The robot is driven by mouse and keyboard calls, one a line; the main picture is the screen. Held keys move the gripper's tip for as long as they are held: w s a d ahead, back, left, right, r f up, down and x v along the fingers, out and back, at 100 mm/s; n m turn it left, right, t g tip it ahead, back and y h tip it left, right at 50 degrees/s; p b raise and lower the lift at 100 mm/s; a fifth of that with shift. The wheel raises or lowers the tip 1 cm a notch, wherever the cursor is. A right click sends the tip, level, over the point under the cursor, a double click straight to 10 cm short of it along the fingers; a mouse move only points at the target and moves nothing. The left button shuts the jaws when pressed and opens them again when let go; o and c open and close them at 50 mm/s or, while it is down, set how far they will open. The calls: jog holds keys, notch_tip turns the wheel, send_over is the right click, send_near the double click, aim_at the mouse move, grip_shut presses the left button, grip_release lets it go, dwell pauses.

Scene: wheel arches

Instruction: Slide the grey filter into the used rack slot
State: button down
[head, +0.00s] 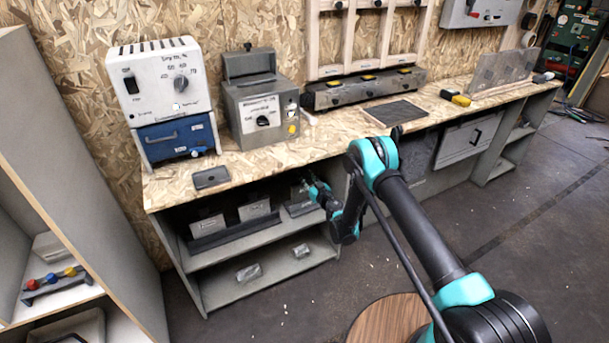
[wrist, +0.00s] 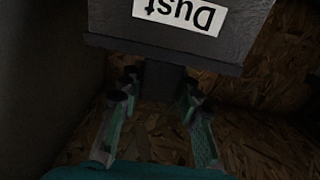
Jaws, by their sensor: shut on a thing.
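The grey filter (wrist: 175,42) fills the top of the wrist view, a dark grey block with a white label reading "Dust" upside down. A narrow dark tab hangs below it. My gripper (wrist: 157,88) has its fingers on either side of this tab and is shut on it. In the head view, my gripper (head: 308,188) reaches into the right part of the upper shelf under the bench. A dark rack (head: 235,235) stands on that shelf, with labelled grey pieces (head: 208,226) and (head: 254,210) in it. I cannot tell which slot is the used one, nor whether the filter touches it.
The bench top (head: 235,165) lies just above my gripper. The shelf's lower board (head: 225,290) holds two small grey blocks (head: 248,272) and (head: 301,250). A grey box (head: 262,112) and a white-and-blue device (head: 160,85) stand on the bench. Open floor lies in front.

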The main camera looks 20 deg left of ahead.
jog(key=c, duration=1)
grip_release()
